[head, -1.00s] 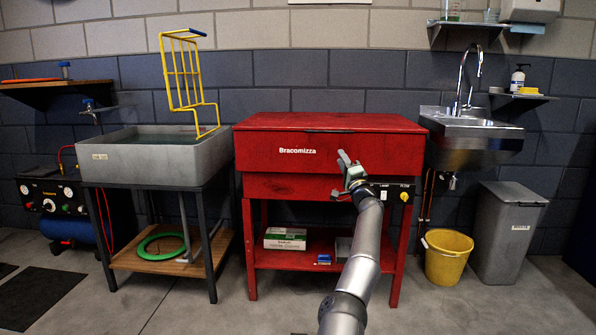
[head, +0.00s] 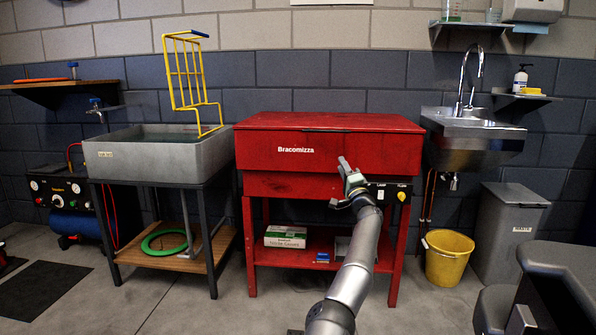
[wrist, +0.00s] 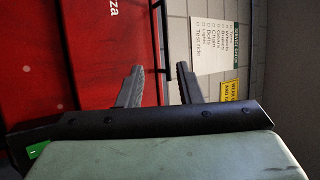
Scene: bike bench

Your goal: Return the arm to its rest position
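My gripper (head: 343,182) is in front of the red parts washer cabinet (head: 265,152), near the right part of its front face. The arm reaches up to it from the bottom of the head view. In the wrist view, the two dark fingers of my gripper (wrist: 158,88) stand apart with nothing between them. Beyond them are the red cabinet front on the left and a pale wall with a printed checklist sign (wrist: 215,38) on the right.
A grey basin (head: 150,158) with a yellow rack (head: 186,75) stands left. A metal sink (head: 470,135), yellow bucket (head: 447,258) and grey bin (head: 508,225) are right. A dark grey rounded object (head: 565,275) shows at lower right. Floor in front of the cabinet is open.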

